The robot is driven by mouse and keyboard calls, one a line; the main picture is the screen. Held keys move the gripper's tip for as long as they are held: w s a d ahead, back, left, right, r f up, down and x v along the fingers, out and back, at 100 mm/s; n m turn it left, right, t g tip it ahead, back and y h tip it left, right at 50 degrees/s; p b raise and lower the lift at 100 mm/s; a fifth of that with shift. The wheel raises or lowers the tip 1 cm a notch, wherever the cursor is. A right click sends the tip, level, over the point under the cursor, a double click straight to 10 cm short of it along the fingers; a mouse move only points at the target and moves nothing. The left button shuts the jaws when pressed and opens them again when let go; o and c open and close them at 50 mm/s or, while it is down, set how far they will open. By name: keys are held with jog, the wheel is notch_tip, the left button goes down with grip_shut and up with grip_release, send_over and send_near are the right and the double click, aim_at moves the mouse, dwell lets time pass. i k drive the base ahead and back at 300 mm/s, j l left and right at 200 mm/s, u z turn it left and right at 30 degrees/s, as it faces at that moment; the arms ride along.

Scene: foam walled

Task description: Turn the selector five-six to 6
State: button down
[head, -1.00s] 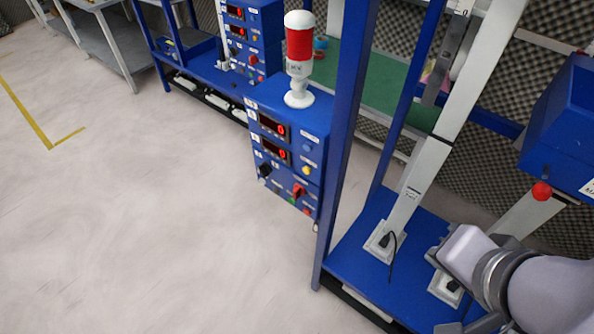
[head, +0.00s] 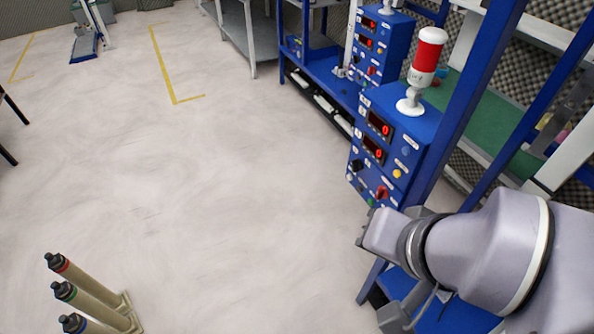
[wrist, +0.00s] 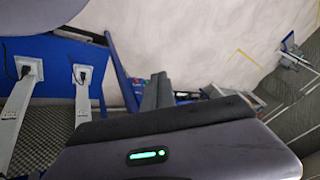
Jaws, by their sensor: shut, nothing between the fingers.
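The blue control box (head: 412,135) stands at right of centre in the head view, with two red-lit displays on its face. A black knob (head: 357,165) and a red knob (head: 381,192) sit low on that face. The labels are too small to read, so I cannot tell which knob is selector five-six or where it points. My gripper is at the left end of my arm in the head view, below and close to the box, partly hidden by my wrist. In the wrist view my gripper (wrist: 158,88) shows dark fingers together and empty, away from any knob.
A red and white beacon (head: 427,60) stands on the box. Blue frame posts rise to its right. A second blue box (head: 385,50) stands behind. Several tan posts with black tops (head: 95,295) are at lower left. The pale floor (head: 220,190) is clear.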

aim_at(356, 165)
jog(key=i+j+z, duration=0.1)
jog(key=i, duration=0.4)
jog(key=i+j+z, duration=0.1)
jog(key=i+j, duration=0.15)
jog(key=i, duration=0.25)
